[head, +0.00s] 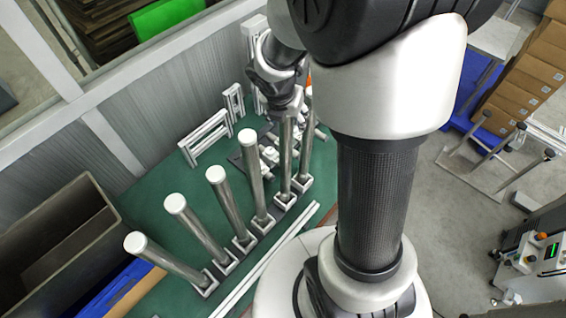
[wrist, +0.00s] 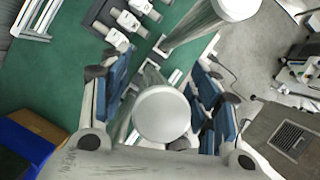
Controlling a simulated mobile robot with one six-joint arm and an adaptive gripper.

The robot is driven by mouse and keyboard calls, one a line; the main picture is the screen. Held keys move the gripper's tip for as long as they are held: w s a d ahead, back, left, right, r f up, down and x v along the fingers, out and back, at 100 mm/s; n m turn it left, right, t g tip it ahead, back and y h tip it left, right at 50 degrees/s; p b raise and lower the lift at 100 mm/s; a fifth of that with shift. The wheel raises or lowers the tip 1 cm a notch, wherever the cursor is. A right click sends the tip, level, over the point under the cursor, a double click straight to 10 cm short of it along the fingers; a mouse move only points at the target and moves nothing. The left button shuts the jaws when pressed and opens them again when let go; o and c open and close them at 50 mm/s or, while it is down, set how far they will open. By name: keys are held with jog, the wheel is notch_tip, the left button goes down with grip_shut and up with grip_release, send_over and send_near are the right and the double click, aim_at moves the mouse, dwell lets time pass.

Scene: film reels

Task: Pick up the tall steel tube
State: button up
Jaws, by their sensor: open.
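Several steel tubes with white caps stand in a row in small square bases on the green table. One steel tube (head: 286,155) rises under my gripper (head: 285,103) in the head view, its top hidden by the gripper. In the wrist view a white-capped tube (wrist: 162,115) sits between the fingers of my open gripper (wrist: 160,75), with a gap visible on each side. A second white-capped tube (wrist: 195,28) stands just beyond, at the upper right. Which tube is tallest I cannot tell.
Other tubes (head: 253,175) stand to the left in the head view. White frames (head: 206,136) stand at the back of the green table (head: 150,205). A brown bin (head: 60,235) is at the left. Cardboard boxes (head: 530,75) are at the right, off the table.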

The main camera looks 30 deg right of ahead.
jog(key=shift+w+d+f, duration=0.1)
jog(key=shift+f, duration=0.1)
jog(key=shift+c, duration=0.3)
grip_shut()
dwell(0.3)
jog(key=shift+r, duration=0.1)
